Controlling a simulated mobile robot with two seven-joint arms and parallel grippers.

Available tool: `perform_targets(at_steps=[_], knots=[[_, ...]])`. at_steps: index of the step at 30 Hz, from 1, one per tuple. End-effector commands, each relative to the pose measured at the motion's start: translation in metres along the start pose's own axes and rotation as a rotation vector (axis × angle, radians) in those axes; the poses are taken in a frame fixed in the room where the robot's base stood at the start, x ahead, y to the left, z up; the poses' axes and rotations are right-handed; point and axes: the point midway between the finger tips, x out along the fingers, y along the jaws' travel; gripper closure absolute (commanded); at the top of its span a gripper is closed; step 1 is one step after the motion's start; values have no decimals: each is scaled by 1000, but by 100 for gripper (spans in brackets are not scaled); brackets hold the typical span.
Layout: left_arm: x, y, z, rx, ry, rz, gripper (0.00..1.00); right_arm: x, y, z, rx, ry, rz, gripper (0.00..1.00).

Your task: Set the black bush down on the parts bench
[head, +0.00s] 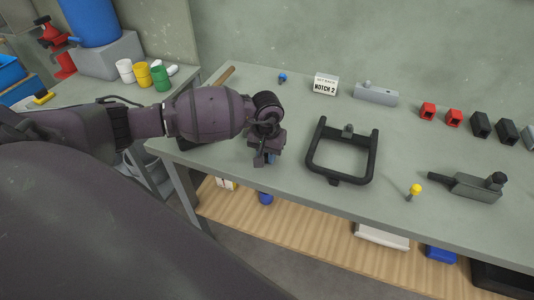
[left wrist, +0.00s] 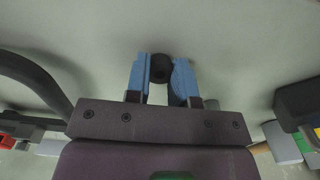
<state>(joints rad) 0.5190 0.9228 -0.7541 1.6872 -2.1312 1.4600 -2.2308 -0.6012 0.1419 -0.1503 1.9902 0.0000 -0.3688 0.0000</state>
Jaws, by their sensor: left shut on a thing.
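The black bush (left wrist: 160,68) shows in the left wrist view as a small dark round piece between the two blue fingers of my left gripper (left wrist: 160,80). The fingers are shut on it. In the head view my left gripper (head: 266,158) is over the left part of the grey-green parts bench (head: 300,117), near its front edge, left of a black U-shaped frame (head: 312,160). The bush is hidden there by the gripper. I cannot tell whether it touches the bench top. My right gripper is in neither view.
Red blocks (head: 428,111) and black blocks (head: 481,125) stand at the right. A yellow-topped pin (head: 415,191) and a grey clamp-like part (head: 475,187) lie near the front edge.

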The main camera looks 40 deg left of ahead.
Motion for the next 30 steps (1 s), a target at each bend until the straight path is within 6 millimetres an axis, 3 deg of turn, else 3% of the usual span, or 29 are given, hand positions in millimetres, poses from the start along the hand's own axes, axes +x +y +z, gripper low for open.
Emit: perform_targets(at_steps=[14,15,20,30], knots=[[8,0,0,0,0,0,100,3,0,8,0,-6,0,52],[7,0,0,0,0,0,73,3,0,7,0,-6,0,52],[7,0,0,0,1,0,48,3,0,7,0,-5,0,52],[4,0,0,0,1,0,48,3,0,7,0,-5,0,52]])
